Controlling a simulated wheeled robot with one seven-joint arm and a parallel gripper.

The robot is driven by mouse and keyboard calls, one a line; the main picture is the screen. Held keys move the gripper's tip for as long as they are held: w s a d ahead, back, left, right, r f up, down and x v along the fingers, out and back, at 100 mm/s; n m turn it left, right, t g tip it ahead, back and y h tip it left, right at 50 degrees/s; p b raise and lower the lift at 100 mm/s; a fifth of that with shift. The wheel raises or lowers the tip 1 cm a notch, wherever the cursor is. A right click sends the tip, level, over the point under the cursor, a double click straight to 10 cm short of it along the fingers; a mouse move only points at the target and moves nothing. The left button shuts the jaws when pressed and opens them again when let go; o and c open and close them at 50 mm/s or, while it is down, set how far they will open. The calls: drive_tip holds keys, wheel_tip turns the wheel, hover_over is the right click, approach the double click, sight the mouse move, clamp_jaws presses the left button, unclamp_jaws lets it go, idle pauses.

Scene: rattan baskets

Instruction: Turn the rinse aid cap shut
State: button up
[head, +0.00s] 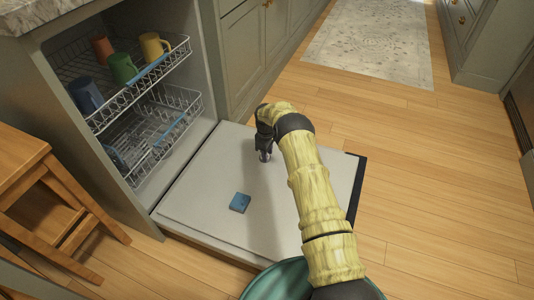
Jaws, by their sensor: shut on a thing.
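The dishwasher door (210,180) lies folded down flat, its pale inner face up. My gripper (264,157) points down at the middle of this face, at the end of my yellow-green arm. Its fingers are shut on the rinse aid cap, low at the door's surface. The cap is hidden by the fingers, so I cannot see how far it is turned. A small blue square piece (240,202) sits on the door's face, nearer me and left of the gripper, apart from it.
A wooden stool (60,190) stands at left. Grey cabinets (250,45) line the back. The wooden floor (440,190) at right is clear.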

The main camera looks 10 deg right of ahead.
drive_tip(key=shift+n, duration=0.4)
drive_tip(key=o, duration=0.9)
drive_tip(key=shift+o, duration=0.2)
drive_tip(key=shift+r, duration=0.1)
wheel_tip(320, 180, up, 17)
drive_tip(key=p, duration=0.8)
drive_tip(key=shift+w+a, duration=0.15)
drive_tip(key=shift+a, duration=0.1)
